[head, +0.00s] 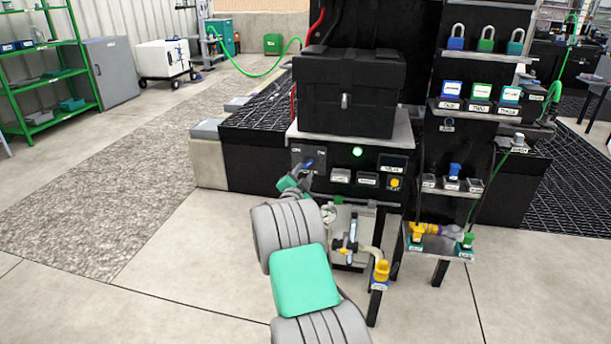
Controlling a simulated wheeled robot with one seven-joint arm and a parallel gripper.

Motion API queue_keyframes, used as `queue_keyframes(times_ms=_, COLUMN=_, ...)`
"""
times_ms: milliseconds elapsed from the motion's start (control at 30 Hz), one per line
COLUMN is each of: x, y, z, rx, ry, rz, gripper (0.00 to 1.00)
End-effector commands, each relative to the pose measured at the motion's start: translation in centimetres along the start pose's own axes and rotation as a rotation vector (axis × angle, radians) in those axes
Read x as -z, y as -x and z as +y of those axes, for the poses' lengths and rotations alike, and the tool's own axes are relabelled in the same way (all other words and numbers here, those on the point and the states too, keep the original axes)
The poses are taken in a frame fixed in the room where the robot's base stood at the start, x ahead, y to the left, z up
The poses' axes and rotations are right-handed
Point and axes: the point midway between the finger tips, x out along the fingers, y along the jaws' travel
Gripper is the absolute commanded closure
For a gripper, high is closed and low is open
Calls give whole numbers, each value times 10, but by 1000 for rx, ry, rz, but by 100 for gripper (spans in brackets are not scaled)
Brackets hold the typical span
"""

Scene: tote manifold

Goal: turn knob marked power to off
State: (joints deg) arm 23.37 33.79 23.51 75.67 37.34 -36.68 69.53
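A black control panel (336,161) sits under the shelf that carries a large black box. A small blue knob (309,163) is on its left part, with small white labels above it that are too small to read surely. A green round light (357,152) is lit to its right. My gripper (306,173) is at the panel's left part, right at the knob. The gripper is small and partly hidden by my own arm, so I cannot tell whether its fingers are open, shut or touching the knob.
Below hang a gauge and pipes with a yellow valve (381,271). A rack with padlocks (486,38) and tags stands to the right. The floor at left is clear.

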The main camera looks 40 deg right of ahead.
Motion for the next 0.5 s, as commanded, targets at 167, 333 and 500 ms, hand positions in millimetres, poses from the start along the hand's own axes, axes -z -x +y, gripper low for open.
queue_keyframes(times_ms=167, x=-1, y=-32, z=2, rx=-1, ry=0, rz=1, gripper=65)
queue_keyframes(times_ms=333, x=-1, y=-41, z=0, rx=0, ry=1, rz=-2, gripper=65)
queue_keyframes(times_ms=500, x=-1, y=-41, z=0, rx=0, ry=2, rz=-3, gripper=65)
